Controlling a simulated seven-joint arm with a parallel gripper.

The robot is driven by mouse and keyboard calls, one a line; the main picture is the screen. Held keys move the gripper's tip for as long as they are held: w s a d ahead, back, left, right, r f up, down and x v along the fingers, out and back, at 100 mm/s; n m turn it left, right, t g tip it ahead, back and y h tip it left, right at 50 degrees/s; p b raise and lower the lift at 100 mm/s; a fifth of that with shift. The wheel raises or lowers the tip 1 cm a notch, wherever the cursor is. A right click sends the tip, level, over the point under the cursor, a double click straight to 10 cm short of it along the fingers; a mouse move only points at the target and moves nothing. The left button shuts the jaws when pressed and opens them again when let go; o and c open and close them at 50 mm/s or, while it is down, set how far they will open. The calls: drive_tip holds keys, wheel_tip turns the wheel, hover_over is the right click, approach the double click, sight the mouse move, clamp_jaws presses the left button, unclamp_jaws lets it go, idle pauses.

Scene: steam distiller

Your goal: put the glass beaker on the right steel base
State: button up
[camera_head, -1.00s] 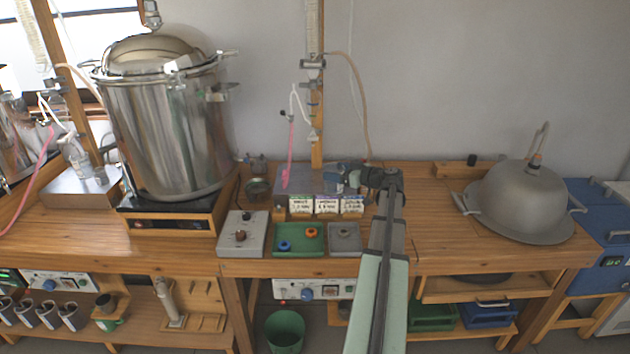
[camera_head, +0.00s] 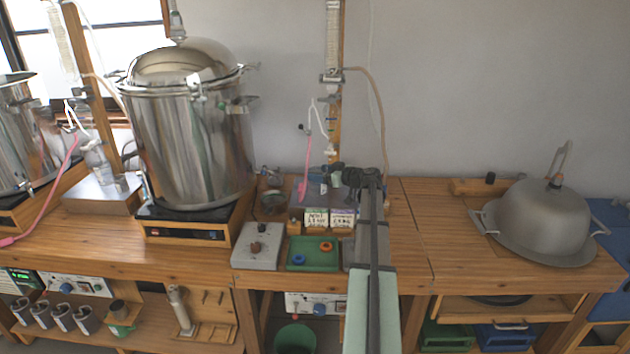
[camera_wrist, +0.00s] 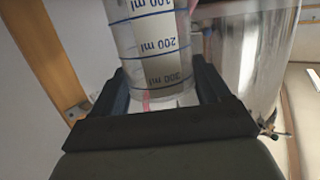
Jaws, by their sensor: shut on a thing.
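The glass beaker (camera_wrist: 152,45) is clear with blue ml marks and sits between the two dark fingers of my gripper (camera_wrist: 160,88) in the wrist view. In the head view my gripper (camera_head: 350,180) is over the right part of the bench, in front of the wooden post and at the right steel base (camera_head: 312,197). My arm and the labelled blocks hide much of that base. The beaker is small and hard to make out there, and I cannot tell whether it touches the base.
A pink tube (camera_head: 307,165) hangs at the base's left side. A large steel pot (camera_head: 190,140) stands to the left. The left steel base (camera_head: 100,197) is farther left. Labelled blocks (camera_head: 330,219) and a green tray (camera_head: 312,256) are in front. A grey dome lid (camera_head: 545,220) is at right.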

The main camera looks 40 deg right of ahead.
drive_tip(key=shift+r+x, duration=0.2)
drive_tip(key=shift+x, duration=0.9)
drive_tip(key=shift+w+a+f, duration=0.1)
drive_tip(key=shift+w+f, duration=0.1)
drive_tip(key=shift+f, duration=0.65)
drive_tip(key=shift+w+f, duration=0.2)
drive_tip(key=shift+f, duration=0.7)
drive_tip(key=shift+f, duration=0.15)
drive_tip(key=o, duration=1.4)
drive_tip(key=shift+r, duration=0.2)
drive_tip(key=v, duration=1.2)
